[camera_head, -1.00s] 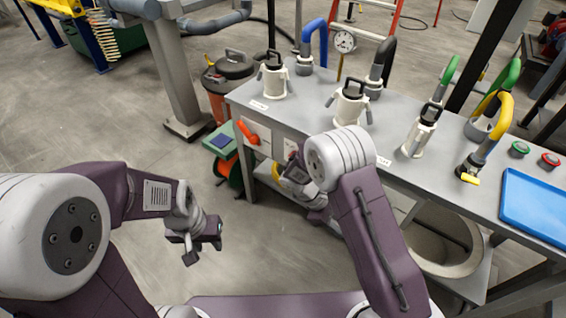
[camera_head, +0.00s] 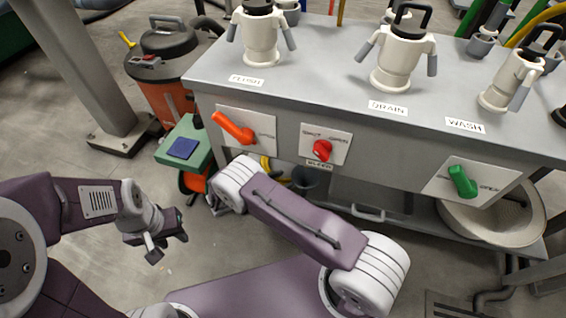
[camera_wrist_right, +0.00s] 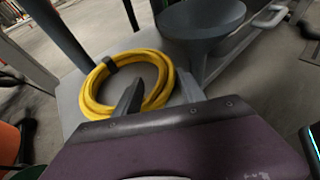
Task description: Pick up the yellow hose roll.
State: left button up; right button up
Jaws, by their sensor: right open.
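The yellow hose roll (camera_wrist_right: 92,88) lies as a flat ring on a grey surface in the right wrist view, with a dark strap around its upper left side. In the head view only a sliver of yellow (camera_head: 265,163) shows behind my right arm, below the table front. My right gripper (camera_wrist_right: 160,92) is open at the near side of the roll; its left finger overlaps the ring in the picture. Whether it touches the hose I cannot tell. My left gripper (camera_head: 167,246) is open and empty over the floor at the left.
The grey table (camera_head: 330,60) with valve panels overhangs the lower shelf. A grey round vessel (camera_wrist_right: 202,20) and a dark post (camera_wrist_right: 60,35) stand close around the roll. An orange vacuum (camera_head: 165,70) and a green box (camera_head: 185,145) stand left of the table.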

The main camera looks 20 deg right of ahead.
aim_at(297, 178)
jog(key=b+x, duration=0.1)
jog(key=x, duration=0.2)
jog(key=shift+a+f+b, duration=0.1)
jog(key=shift+f+b, duration=0.2)
jog(key=shift+b, duration=0.1)
jog(key=shift+d, duration=0.4)
jog(key=b+x, duration=0.3)
jog(key=x, duration=0.1)
jog(key=shift+s+d+f+b, duration=0.15)
jog(key=shift+d+f+b, duration=0.15)
jog(key=shift+b, duration=0.1)
jog(key=shift+d, duration=0.2)
jog(key=shift+r, duration=0.1)
grip_shut()
